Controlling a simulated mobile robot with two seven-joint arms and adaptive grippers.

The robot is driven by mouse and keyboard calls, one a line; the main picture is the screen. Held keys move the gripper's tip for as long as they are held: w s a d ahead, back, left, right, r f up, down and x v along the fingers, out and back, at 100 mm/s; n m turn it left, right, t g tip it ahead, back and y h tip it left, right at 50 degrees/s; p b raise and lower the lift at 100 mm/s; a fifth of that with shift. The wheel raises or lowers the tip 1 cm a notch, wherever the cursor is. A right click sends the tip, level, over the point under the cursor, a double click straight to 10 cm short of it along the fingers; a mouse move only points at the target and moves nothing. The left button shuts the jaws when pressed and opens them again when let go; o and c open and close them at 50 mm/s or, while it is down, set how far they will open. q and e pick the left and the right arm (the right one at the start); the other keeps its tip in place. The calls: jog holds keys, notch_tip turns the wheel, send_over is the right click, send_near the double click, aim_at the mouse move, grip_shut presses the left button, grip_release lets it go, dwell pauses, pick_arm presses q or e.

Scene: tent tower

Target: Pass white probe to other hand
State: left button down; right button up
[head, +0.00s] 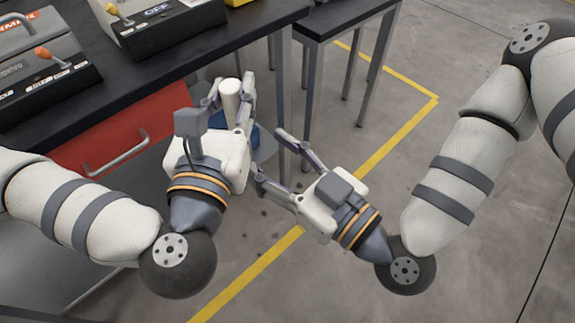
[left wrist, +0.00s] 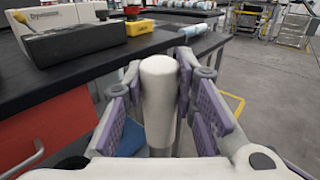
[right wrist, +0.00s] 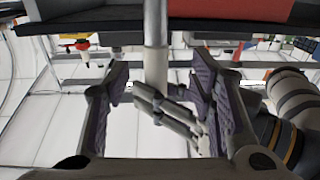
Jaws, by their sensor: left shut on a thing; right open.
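The white probe (head: 230,98) stands roughly upright between the fingers of my left gripper (head: 229,88), which is shut on it. In the right wrist view the probe's shaft (right wrist: 155,55) lines up between the open right fingers (right wrist: 160,80); contact is not visible. Left fingers appear around its lower part.
A black-topped bench (head: 165,75) with a red drawer (head: 120,135) stands close at the left, behind the left gripper. Grey instrument boxes (head: 165,28) sit on it. A blue object (head: 254,133) is partly hidden behind the left gripper. Open floor with yellow lines (head: 400,125) lies to the right.

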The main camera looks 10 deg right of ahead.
aim_at(233, 127)
jog(key=x, duration=0.8)
jog(key=shift+w+a+f, duration=0.1)
jog(key=shift+w+a, duration=0.05)
jog(key=shift+a, duration=0.05)
grip_shut()
pick_arm(q)
jog(key=c, duration=1.2)
grip_release()
